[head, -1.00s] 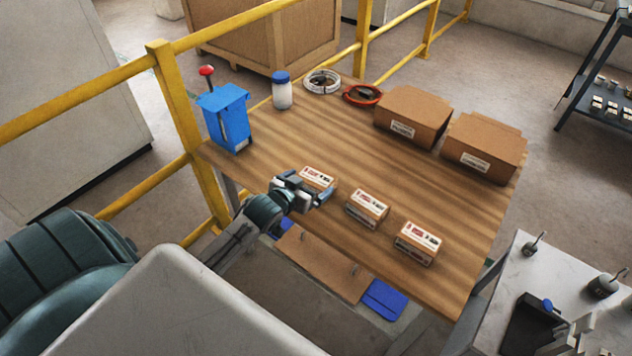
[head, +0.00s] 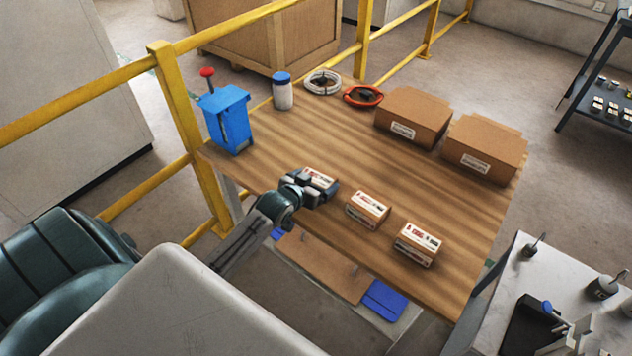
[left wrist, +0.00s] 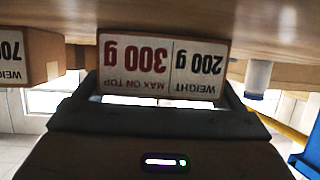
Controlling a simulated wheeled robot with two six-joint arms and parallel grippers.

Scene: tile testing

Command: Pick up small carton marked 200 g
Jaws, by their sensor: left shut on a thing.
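The small carton (head: 320,177) at the left end of the row on the wooden table is brown with a white label. In the left wrist view this carton (left wrist: 160,67) shows its label upside down, reading weight 200 g and max on top 300 g. My left gripper (head: 314,191) is shut on it, one finger at each side. The carton appears to be at table level; I cannot tell whether it is clear of the top. Two similar cartons stand to its right, the middle one (head: 368,209) and the right one (head: 417,245). My right gripper is out of view.
The table (head: 440,220) carries two larger brown boxes (head: 412,116) at the back right. A yellow rail (head: 178,110) runs beside the table.

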